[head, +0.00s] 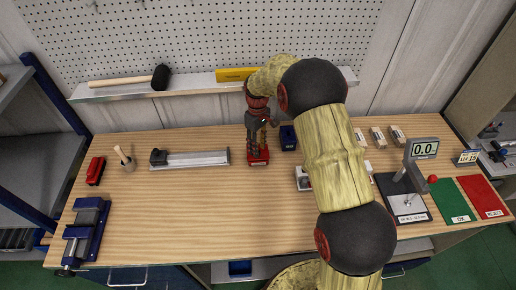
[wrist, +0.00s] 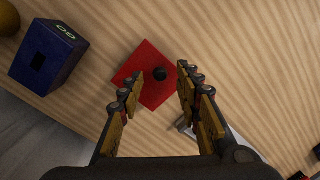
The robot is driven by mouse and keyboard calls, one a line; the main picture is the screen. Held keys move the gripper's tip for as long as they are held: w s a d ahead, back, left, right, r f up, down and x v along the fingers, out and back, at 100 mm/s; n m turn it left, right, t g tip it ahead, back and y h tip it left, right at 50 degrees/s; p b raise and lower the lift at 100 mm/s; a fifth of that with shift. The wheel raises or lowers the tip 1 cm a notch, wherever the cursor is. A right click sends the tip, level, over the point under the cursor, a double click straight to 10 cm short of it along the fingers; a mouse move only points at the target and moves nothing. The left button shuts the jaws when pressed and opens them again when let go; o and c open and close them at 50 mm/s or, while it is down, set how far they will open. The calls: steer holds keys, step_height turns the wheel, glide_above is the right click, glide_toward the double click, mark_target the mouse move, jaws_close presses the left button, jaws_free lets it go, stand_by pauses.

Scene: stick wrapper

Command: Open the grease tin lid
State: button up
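In the head view the red tin (head: 259,159) sits on the wooden bench near the middle, under my gripper (head: 258,140). The lid looks to be on, though its seam cannot be made out. My gripper (wrist: 160,71) is open in the wrist view.
A dark blue box (head: 288,138) stands close to the right of the tin; the wrist view shows it too (wrist: 48,58). A grey metal bar tool (head: 195,159) lies left. A gauge stand (head: 405,200) and green mat (head: 452,201) are right. The front middle of the bench is clear.

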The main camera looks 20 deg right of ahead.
step_height(320, 180, up, 11)
steer(key=w, duration=0.1)
steer(key=shift+w+d, duration=0.15)
steer(key=shift+w, duration=0.05)
